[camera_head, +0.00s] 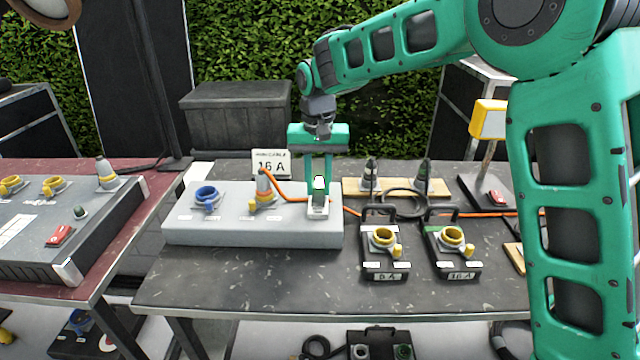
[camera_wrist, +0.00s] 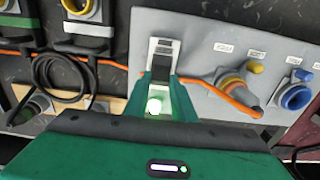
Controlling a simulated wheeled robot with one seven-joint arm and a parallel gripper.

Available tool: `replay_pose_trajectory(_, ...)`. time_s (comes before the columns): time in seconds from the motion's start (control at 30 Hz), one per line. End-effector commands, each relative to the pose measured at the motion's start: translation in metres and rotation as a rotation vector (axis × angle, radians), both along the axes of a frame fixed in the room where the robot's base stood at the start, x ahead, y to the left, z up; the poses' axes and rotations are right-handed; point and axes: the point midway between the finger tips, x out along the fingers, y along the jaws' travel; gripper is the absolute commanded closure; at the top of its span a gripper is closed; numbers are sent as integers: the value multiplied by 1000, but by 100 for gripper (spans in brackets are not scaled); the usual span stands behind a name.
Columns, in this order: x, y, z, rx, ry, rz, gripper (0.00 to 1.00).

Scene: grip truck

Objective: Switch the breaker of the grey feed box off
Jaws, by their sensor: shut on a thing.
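The grey feed box (camera_head: 190,230) lies on the dark table, with a blue socket (camera_head: 207,197), a plugged-in orange-grey connector (camera_head: 264,187) and a breaker at its right end. The breaker's pale housing (camera_head: 318,211) shows just below my gripper (camera_head: 319,190). My gripper points down and its green fingers are closed on the breaker's lever, which they mostly hide. In the wrist view the pale breaker plate (camera_wrist: 164,48) lies just beyond the fingertips (camera_wrist: 163,88). A bright pale-green spot shows between the fingers. The lever's position is unclear.
A "16 A" sign (camera_head: 271,163) stands behind the box. An orange cable (camera_head: 290,199) runs past the breaker. Two black adapters with yellow sockets (camera_head: 384,238) (camera_head: 452,238) stand to the right. Another grey box with a red switch (camera_head: 60,235) is on the left table. The table's front is clear.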

Motion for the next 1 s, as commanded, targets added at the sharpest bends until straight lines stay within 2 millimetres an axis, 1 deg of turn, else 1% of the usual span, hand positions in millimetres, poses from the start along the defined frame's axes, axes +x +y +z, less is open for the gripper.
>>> replay_pose_trajectory(0.27,-11,0,2,-7,-143,0,99)
replay_pose_trajectory(0.63,-30,0,-1,-20,-481,2,99)
replay_pose_trajectory(1.0,-45,1,-9,-33,-782,5,99)
